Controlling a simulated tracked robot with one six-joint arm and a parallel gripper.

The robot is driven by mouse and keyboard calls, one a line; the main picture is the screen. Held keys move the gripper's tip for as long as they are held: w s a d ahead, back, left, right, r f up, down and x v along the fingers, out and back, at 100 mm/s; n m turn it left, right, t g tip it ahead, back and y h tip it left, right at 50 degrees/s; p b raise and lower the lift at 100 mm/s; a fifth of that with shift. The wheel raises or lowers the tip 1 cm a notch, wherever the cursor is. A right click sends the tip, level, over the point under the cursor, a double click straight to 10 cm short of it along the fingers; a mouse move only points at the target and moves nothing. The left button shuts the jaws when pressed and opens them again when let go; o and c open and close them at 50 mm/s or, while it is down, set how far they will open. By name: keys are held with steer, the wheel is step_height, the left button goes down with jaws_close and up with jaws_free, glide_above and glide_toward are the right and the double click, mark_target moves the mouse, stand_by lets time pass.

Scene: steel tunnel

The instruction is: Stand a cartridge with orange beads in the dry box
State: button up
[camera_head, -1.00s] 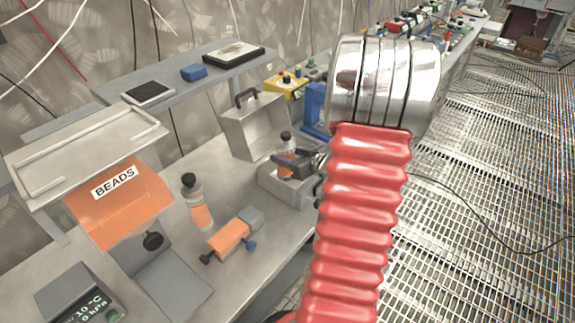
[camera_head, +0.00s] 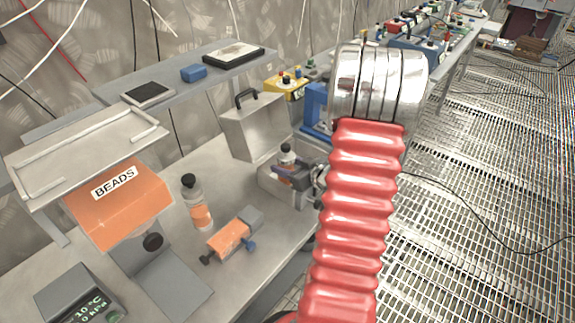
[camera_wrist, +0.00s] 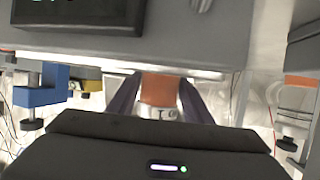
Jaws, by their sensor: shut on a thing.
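A clear cartridge with a black cap (camera_head: 287,154) is upright in my gripper (camera_head: 292,173), low over or partly inside the grey open box (camera_head: 278,191); the box's lid (camera_head: 250,128) with a dark handle stands raised behind it. In the head view its lower part is hidden by the gripper and box. In the wrist view its orange part (camera_wrist: 158,90) sits between the two dark fingers. Whether its base touches the box floor cannot be seen. A second cartridge with orange contents (camera_head: 197,204) stands upright on the bench, left of the box.
An orange bin labelled BEADS (camera_head: 117,207) stands at the left. An orange and grey device (camera_head: 230,238) lies on the bench before the box. A grey display unit (camera_head: 80,297) is at front left. Blue and yellow equipment (camera_head: 286,88) stands behind the box.

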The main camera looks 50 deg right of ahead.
steer(key=shift+f, duration=0.1)
steer(key=o, duration=1.3)
steer(key=shift+s, duration=0.1)
steer(key=v, duration=1.2)
